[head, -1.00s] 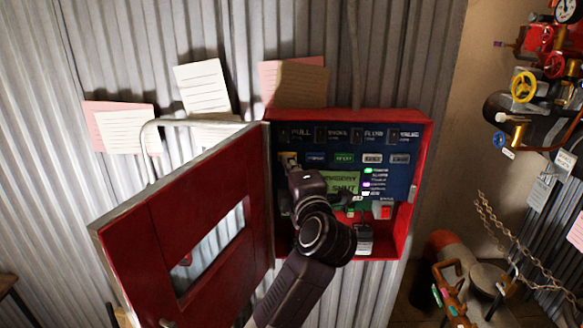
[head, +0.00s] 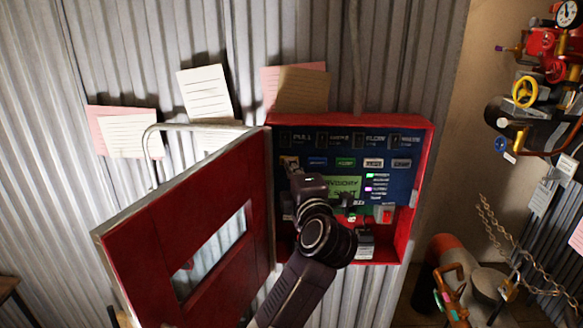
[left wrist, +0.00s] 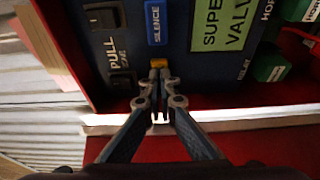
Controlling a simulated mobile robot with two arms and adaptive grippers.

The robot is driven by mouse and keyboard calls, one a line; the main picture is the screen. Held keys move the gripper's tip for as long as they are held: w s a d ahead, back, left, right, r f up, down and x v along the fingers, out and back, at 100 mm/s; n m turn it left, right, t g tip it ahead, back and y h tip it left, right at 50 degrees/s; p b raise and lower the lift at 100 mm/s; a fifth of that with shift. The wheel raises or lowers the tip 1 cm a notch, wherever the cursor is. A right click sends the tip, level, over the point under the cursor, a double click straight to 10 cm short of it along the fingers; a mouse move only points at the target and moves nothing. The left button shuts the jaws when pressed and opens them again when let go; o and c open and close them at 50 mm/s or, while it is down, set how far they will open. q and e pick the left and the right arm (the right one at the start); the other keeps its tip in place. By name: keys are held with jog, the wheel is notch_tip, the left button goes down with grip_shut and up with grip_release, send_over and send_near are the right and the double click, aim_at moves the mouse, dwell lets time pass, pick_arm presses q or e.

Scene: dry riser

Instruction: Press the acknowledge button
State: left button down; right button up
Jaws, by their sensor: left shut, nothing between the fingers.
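The open red panel box (head: 426,195) on the corrugated wall has a blue face with a row of small buttons. The leftmost button in that row is yellow (head: 288,161) and shows as an amber block in the left wrist view (left wrist: 158,63). Its label cannot be read, so I cannot confirm it is the acknowledge button. My left gripper (head: 294,172) is shut and empty. Its fingertips (left wrist: 158,72) are right at the yellow button; I cannot tell if they touch it. A blue button (left wrist: 155,22) labelled SILENCE sits beside it. My right gripper is not in view.
The red box door (head: 180,240) stands open to the left, close to my left arm. A lit green display (head: 342,186) and a red switch (head: 386,213) are near the gripper. Pipes with a yellow handwheel (head: 525,91) are at the right.

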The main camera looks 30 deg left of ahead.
pick_arm(q)
jog(key=s+d+p, duration=0.1)
jog(key=s, duration=0.2)
jog(key=s+d+p, duration=0.1)
jog(key=s, duration=0.1)
jog(key=shift+s+d+p, duration=0.2)
jog(key=shift+d+p, duration=0.1)
jog(key=shift+p, duration=0.05)
dwell(0.5)
